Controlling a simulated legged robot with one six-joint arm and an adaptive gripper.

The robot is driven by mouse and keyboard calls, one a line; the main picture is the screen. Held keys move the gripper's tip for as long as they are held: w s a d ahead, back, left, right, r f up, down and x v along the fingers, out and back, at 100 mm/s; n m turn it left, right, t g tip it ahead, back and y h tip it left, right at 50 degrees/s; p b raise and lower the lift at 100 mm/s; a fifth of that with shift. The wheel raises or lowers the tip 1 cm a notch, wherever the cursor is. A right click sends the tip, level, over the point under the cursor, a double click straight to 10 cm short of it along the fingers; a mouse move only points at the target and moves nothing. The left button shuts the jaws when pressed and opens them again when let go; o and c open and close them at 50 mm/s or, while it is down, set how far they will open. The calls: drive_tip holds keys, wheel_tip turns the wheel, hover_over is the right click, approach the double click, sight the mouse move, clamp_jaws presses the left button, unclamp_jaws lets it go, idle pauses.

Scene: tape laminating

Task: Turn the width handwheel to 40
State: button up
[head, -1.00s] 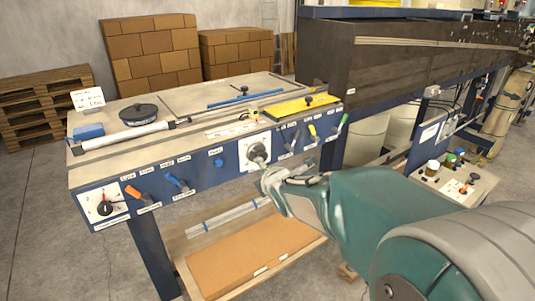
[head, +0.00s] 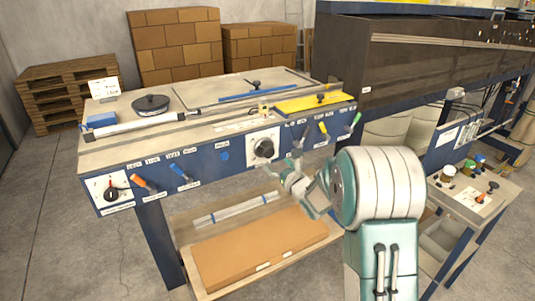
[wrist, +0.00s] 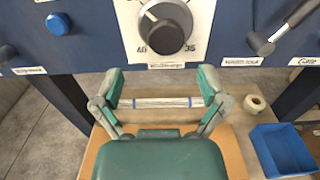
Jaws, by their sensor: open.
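A black round knob (head: 264,148) sits on a white dial plate (head: 250,139) in the middle of the blue front panel. In the wrist view this knob (wrist: 165,30) is at the top centre, with the numbers 40 at its lower left and 35 at its lower right on the dial plate (wrist: 205,12). The label below it is too small to read. My gripper (head: 276,172) is below and in front of the dial, apart from the knob. In the wrist view my gripper (wrist: 160,84) is open and empty, its fingers spread below the dial.
A lower shelf holds a brown board (head: 255,250). A blue bin (wrist: 283,148) is at lower right.

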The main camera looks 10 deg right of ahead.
sight(271, 154)
drive_tip(key=x, duration=0.3)
drive_tip(key=d+x, duration=0.1)
drive_tip(key=x, duration=0.1)
drive_tip(key=shift+w+a, duration=0.1)
drive_tip(key=shift+w, duration=0.3)
drive_tip(key=shift+w+a, duration=0.2)
drive_tip(key=shift+w, duration=0.35)
drive_tip(key=shift+a, duration=0.35)
drive_tip(key=shift+d, duration=0.25)
drive_tip(key=c, duration=1.2)
